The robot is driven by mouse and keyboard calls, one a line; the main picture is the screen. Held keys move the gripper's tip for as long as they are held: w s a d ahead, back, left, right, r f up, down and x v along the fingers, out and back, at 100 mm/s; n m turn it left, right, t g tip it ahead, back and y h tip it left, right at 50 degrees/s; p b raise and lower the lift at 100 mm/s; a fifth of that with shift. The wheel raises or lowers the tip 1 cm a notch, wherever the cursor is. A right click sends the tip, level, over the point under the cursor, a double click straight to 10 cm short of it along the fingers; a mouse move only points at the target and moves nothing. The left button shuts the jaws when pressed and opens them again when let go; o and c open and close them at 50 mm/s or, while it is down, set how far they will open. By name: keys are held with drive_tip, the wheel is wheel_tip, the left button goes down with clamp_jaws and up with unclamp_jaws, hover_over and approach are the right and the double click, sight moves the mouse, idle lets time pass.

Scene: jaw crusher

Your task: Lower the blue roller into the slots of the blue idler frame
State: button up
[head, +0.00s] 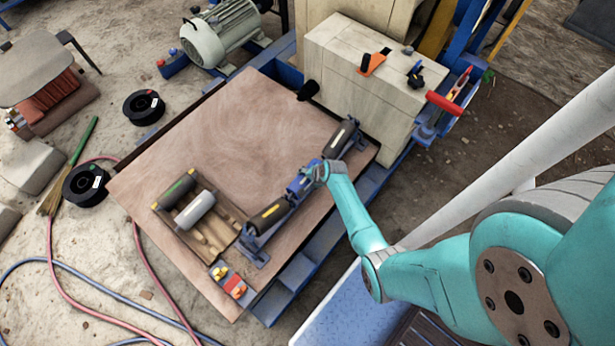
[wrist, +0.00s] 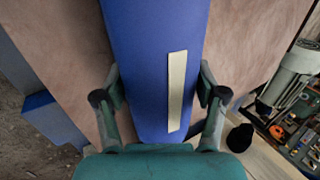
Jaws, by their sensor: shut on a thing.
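The blue roller (head: 300,184) is in the middle of the blue idler frame (head: 254,252), between two dark rollers, one at each end. My gripper (head: 318,172) is at the blue roller's right end in the head view. In the wrist view the blue roller (wrist: 150,60), with a pale strip along it, fills the space between the two fingers of my gripper (wrist: 158,95). The gripper is shut on the roller. The roller lies roughly along the frame's line. I cannot tell whether its ends are in the slots or above them; the gripper and roller hide part of the frame.
A wooden crate (head: 164,217) holding a grey roller (head: 195,210) and a dark green-striped roller (head: 177,189) stands left of the frame. A small tray (head: 246,295) of bright items lies near the front corner. The board (head: 235,115) is clear behind. A beige block (head: 340,75) stands beyond.

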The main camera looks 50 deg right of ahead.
sight(308, 182)
drive_tip(key=shift+f, duration=1.35)
drive_tip(key=o, duration=1.8)
drive_tip(key=shift+o, duration=0.5)
drive_tip(key=shift+f, duration=0.15)
drive_tip(key=shift+s, duration=0.1)
drive_tip(key=v, duration=1.2)
